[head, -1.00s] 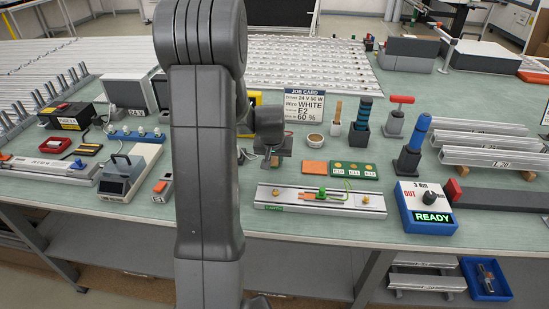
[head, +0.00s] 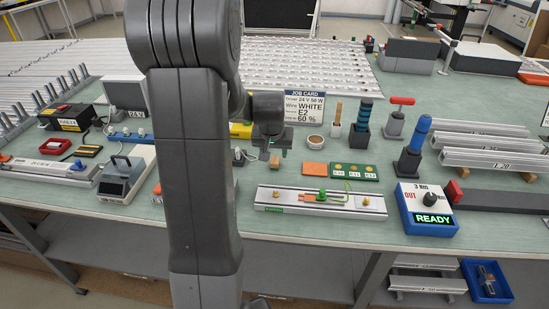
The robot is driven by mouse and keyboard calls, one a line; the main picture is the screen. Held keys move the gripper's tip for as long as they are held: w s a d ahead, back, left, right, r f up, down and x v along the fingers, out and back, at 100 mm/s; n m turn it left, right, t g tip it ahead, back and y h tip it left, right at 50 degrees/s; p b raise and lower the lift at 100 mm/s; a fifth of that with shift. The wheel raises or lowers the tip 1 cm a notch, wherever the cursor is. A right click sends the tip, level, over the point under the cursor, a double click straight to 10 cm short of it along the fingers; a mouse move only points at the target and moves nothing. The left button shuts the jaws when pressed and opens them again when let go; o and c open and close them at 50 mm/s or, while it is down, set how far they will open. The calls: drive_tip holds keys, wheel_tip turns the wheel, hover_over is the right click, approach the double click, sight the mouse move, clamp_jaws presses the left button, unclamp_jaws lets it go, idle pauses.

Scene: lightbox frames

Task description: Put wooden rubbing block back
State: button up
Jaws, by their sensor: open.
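A small tan wooden block (head: 274,161), which looks like the rubbing block, is on the green bench behind the aluminium rail. My gripper (head: 274,150) is open, pointing down just above the block. At this size I cannot tell whether its fingertips are beside the block or clear of it. My arm hides the bench to the left of the gripper, and no empty place for the block can be made out.
The aluminium rail (head: 285,202) with a green connector lies in front. An orange pad (head: 314,169) and green board (head: 354,171) lie to the right. A round pot (head: 315,143) and job card (head: 304,107) stand behind. The control box (head: 427,208) reads READY.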

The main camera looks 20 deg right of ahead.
drive_tip(key=v, duration=0.6)
drive_tip(key=shift+r, duration=0.25)
